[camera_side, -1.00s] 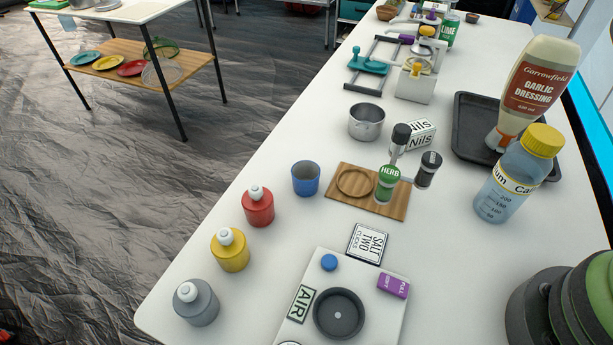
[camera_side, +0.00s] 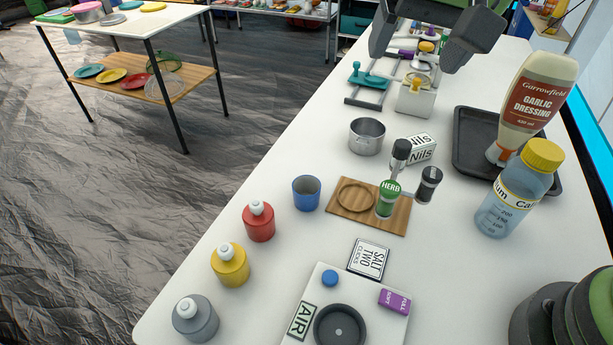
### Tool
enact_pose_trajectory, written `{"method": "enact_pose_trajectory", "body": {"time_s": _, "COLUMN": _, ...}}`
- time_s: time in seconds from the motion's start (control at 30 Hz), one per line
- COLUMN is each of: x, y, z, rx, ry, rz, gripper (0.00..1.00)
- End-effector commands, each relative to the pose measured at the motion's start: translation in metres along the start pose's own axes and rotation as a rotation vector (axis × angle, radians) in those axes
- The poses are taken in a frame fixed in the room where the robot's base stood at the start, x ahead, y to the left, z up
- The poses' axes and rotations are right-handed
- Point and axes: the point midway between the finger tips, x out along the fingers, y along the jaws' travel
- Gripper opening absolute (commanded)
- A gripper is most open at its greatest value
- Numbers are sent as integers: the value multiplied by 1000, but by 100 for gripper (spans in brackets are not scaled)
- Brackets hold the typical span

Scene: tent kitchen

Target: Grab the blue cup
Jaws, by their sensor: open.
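The blue cup (camera_side: 306,193) stands upright on the white table, near its left edge. It is left of a wooden board and just behind the red bottle. My gripper (camera_side: 428,52) is at the top of the picture, above the far part of the table. Its two dark fingers are spread apart with nothing held between them. It is well apart from the cup, farther back and to the right.
Red (camera_side: 258,222), yellow (camera_side: 230,265) and grey (camera_side: 195,318) bottles line the left edge. The wooden board (camera_side: 342,208) holds a green herb jar (camera_side: 388,199). A metal pot (camera_side: 367,137) stands behind the cup. A burner (camera_side: 385,324) is in front. A dressing bottle (camera_side: 535,95) stands right.

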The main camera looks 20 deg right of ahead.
Motion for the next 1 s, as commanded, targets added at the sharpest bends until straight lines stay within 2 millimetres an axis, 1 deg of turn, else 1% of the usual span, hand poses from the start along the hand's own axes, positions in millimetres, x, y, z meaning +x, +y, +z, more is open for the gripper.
{"method": "enact_pose_trajectory", "body": {"time_s": 0.03, "x": 23, "y": -16, "z": 2, "rx": -11, "ry": -16, "rz": 28, "gripper": 81}}
{"method": "enact_pose_trajectory", "body": {"time_s": 0.13, "x": 63, "y": -43, "z": 8, "rx": -16, "ry": -24, "rz": 74, "gripper": 81}}
{"method": "enact_pose_trajectory", "body": {"time_s": 0.2, "x": 90, "y": -59, "z": 16, "rx": -20, "ry": -24, "rz": 103, "gripper": 81}}
{"method": "enact_pose_trajectory", "body": {"time_s": 0.3, "x": 124, "y": -75, "z": 30, "rx": -25, "ry": -19, "rz": 137, "gripper": 81}}
{"method": "enact_pose_trajectory", "body": {"time_s": 0.4, "x": 148, "y": -85, "z": 42, "rx": -28, "ry": -12, "rz": 158, "gripper": 81}}
{"method": "enact_pose_trajectory", "body": {"time_s": 0.57, "x": 169, "y": -90, "z": 50, "rx": -28, "ry": -5, "rz": 173, "gripper": 81}}
{"method": "enact_pose_trajectory", "body": {"time_s": 0.8, "x": 203, "y": -84, "z": 51, "rx": -26, "ry": -5, "rz": 176, "gripper": 81}}
{"method": "enact_pose_trajectory", "body": {"time_s": 1.0, "x": 219, "y": -81, "z": 51, "rx": -27, "ry": -5, "rz": 175, "gripper": 81}}
